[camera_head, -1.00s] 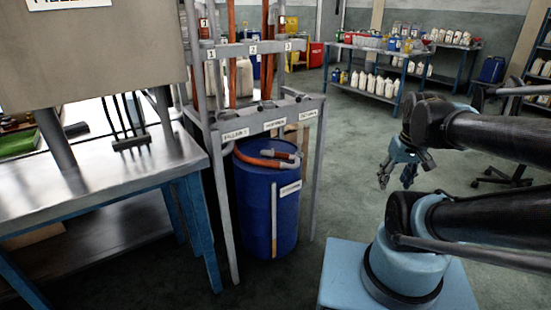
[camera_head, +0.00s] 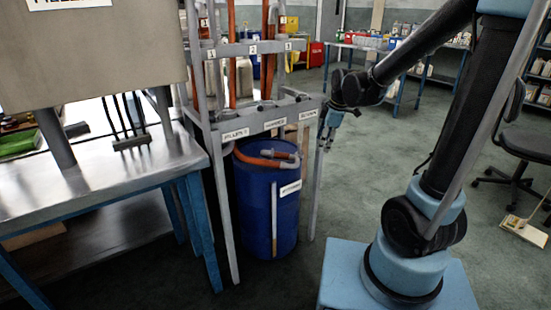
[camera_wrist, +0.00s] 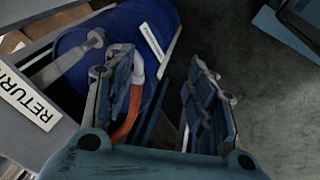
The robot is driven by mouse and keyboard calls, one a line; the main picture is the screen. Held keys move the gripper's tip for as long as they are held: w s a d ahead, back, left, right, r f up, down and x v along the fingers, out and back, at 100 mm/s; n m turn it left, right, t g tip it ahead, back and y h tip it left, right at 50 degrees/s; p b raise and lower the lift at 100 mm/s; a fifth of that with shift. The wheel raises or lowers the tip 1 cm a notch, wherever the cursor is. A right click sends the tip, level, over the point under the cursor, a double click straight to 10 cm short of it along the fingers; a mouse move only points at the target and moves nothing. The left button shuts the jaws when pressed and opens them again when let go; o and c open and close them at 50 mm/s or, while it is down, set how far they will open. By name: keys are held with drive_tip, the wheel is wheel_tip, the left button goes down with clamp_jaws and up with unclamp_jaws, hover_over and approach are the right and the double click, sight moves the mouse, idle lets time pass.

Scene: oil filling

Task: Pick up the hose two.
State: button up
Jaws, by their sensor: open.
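Orange hoses stand upright in the grey rack (camera_head: 262,125), whose upper rail carries labels 1, 2 and 3. An upright hose (camera_head: 232,70) is between labels 1 and 2, and another (camera_head: 268,60) is between labels 2 and 3. I cannot tell which one is hose two. One more orange hose (camera_head: 262,161) with a grey end lies over the blue drum (camera_head: 270,210). My gripper (camera_head: 324,147) is open and empty, pointing down beside the rack's right leg. In the wrist view, an orange hose piece (camera_wrist: 131,112) shows past the left finger, partly hidden.
A steel table (camera_head: 110,190) with blue legs stands at the left, close to the rack. A black chair (camera_head: 525,140) is at the right. Shelves with bottles are at the back. The floor between rack and chair is mostly clear.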

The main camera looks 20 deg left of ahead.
sight(284, 164)
drive_tip(key=w+a+f+n, duration=0.1)
drive_tip(key=a+f+n, duration=0.2)
drive_tip(key=a, duration=0.3)
drive_tip(key=w+a+f+n, duration=0.2)
drive_tip(key=a+n, duration=0.1)
drive_tip(key=a, duration=0.3)
drive_tip(key=shift+g+y, duration=0.3)
drive_tip(key=shift+y, duration=0.1)
drive_tip(key=shift+a+x, duration=0.2)
drive_tip(key=shift+x, duration=5.75)
drive_tip(key=shift+r, duration=0.1)
